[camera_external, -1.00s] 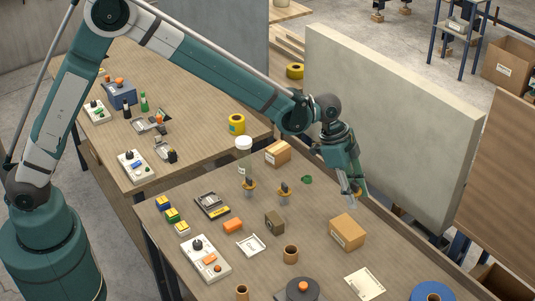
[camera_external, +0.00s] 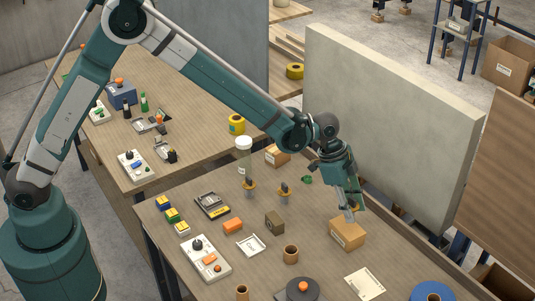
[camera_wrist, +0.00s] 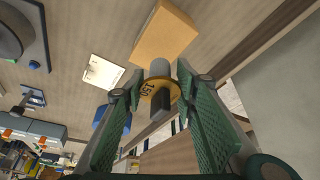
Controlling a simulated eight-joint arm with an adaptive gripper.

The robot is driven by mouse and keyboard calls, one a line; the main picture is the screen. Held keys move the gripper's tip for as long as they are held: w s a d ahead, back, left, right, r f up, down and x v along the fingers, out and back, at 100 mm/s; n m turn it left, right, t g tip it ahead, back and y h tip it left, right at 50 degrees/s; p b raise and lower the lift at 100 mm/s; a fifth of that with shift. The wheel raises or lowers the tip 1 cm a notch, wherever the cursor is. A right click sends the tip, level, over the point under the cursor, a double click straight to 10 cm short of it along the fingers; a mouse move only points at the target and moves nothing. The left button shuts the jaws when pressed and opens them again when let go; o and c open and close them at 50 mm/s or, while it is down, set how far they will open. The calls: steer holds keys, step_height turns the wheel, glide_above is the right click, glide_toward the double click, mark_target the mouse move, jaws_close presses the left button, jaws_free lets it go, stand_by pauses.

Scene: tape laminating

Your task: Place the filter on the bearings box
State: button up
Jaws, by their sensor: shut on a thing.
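My gripper (camera_wrist: 160,100) is shut on a filter (camera_wrist: 160,84), a grey cylinder with a yellow-orange ring marked "150" and a dark end. The gripper also shows in the external view (camera_external: 351,209), just above a cardboard box (camera_external: 348,234), likely the bearings box. In the wrist view the same box (camera_wrist: 166,36) lies beyond the filter, whose grey end overlaps the box's near edge. I cannot tell whether the filter touches the box. The fingers mostly hide the filter in the external view.
Two similar yellow-ringed pieces (camera_external: 249,184) (camera_external: 284,190) stand on the wooden table (camera_external: 205,280). A second cardboard box (camera_external: 277,156) sits near the back edge. A white sheet (camera_external: 365,284) lies in front of the box. A tall pale panel (camera_external: 400,130) stands behind the table.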

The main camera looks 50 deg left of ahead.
steer(key=shift+f, duration=1.85)
steer(key=shift+f, duration=0.15)
steer(key=o, duration=0.9)
steer(key=shift+r, duration=0.2)
steer(key=shift+v, duration=5.95)
steer(key=shift+a+r, duration=0.1)
